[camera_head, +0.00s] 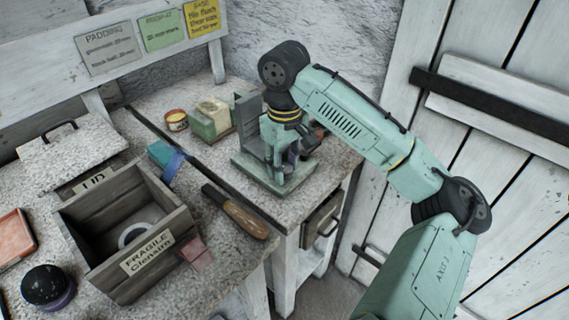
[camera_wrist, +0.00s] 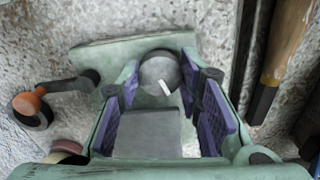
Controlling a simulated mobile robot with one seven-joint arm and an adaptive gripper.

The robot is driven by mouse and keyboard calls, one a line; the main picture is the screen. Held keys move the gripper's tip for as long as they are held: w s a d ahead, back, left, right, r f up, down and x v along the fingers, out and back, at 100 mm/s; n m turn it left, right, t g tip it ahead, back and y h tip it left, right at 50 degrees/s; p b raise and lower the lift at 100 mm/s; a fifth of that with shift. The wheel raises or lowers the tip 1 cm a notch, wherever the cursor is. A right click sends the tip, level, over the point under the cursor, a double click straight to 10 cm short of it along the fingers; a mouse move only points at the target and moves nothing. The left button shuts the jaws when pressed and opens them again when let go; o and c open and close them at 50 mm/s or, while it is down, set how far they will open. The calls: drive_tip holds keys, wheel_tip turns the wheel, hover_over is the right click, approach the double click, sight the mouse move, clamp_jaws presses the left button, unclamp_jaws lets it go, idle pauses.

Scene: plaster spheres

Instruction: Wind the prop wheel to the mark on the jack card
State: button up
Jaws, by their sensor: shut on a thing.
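The jack (camera_head: 275,178) is a green metal stand on the bench, right of centre in the head view, with a grey upright at its back. My gripper (camera_head: 283,150) points down over it and hides much of it. In the wrist view my gripper (camera_wrist: 166,88) has its purple pads on either side of a round grey wheel (camera_wrist: 157,66) with a white pointer line, which points down and slightly right. A grey block (camera_wrist: 148,135) shows nearer the camera. The green card (camera_head: 162,30) hangs in the middle of the rail; its small writing is unreadable.
A wooden crate (camera_head: 165,258) labelled FRAGILE stands open at the left, with a white ring (camera_head: 134,234) inside. A lid (camera_head: 72,155) lies behind it. A wooden-handled tool (camera_head: 238,212) lies near the bench edge. A crank with an orange knob (camera_wrist: 28,102) sticks out left.

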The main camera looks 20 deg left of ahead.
sight(285, 167)
drive_tip(key=shift+m, duration=2.2)
drive_tip(key=o, duration=1.2)
drive_tip(key=shift+c, duration=0.2)
drive_tip(key=shift+r, duration=0.15)
wheel_tip(285, 167, up, 12)
drive_tip(key=shift+c, duration=0.2)
